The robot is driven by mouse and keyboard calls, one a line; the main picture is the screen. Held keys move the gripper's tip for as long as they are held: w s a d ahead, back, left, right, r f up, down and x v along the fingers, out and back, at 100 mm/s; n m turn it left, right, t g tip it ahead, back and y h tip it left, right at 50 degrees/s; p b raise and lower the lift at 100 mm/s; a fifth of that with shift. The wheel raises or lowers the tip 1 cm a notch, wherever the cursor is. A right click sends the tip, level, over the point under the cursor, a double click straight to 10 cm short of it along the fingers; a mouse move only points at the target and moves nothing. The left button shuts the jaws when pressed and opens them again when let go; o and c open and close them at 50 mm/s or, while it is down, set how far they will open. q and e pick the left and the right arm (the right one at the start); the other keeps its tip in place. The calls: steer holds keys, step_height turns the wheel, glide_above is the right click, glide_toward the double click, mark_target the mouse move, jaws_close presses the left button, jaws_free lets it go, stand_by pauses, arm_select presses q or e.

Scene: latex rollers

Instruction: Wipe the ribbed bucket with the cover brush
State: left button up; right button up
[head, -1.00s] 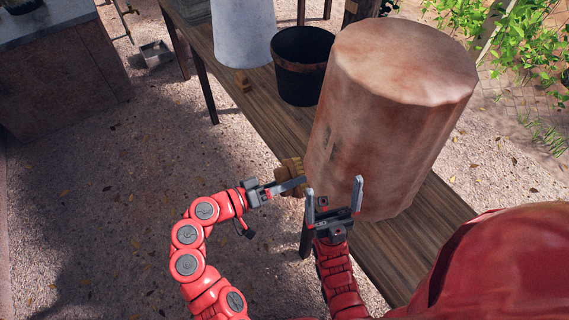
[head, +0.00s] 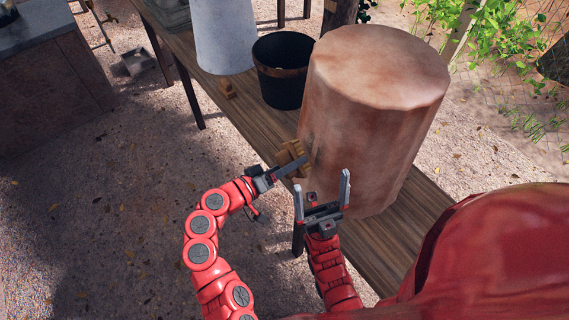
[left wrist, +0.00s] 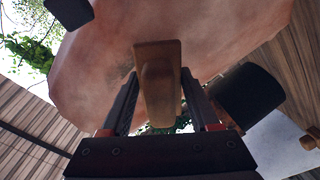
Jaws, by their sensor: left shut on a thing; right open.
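The large reddish-brown vessel (head: 365,120), with faintly ridged sides, seems to be the ribbed bucket. It stands upright on the wooden table and fills much of the left wrist view (left wrist: 225,35). My left gripper (head: 291,166) is shut on the wooden cover brush (head: 292,152), at the vessel's left side, partway up. The brush (left wrist: 158,80) sits between the fingers in the left wrist view, with the vessel's wall behind it. I cannot tell whether it touches the wall. My right gripper (head: 322,195) is open and empty, in front of the vessel's lower part.
A black bucket (head: 278,88) with a brown band stands behind on the table (head: 415,220). A pale grey container (head: 224,35) is beyond it, with a small wooden item (head: 227,88) in front. Open gravel ground (head: 110,180) lies left of the table.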

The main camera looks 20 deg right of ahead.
arm_select(q)
steer(key=shift+b+x, duration=0.4)
steer(key=shift+x, duration=0.65)
stand_by(0.6)
steer(key=shift+s, duration=0.1)
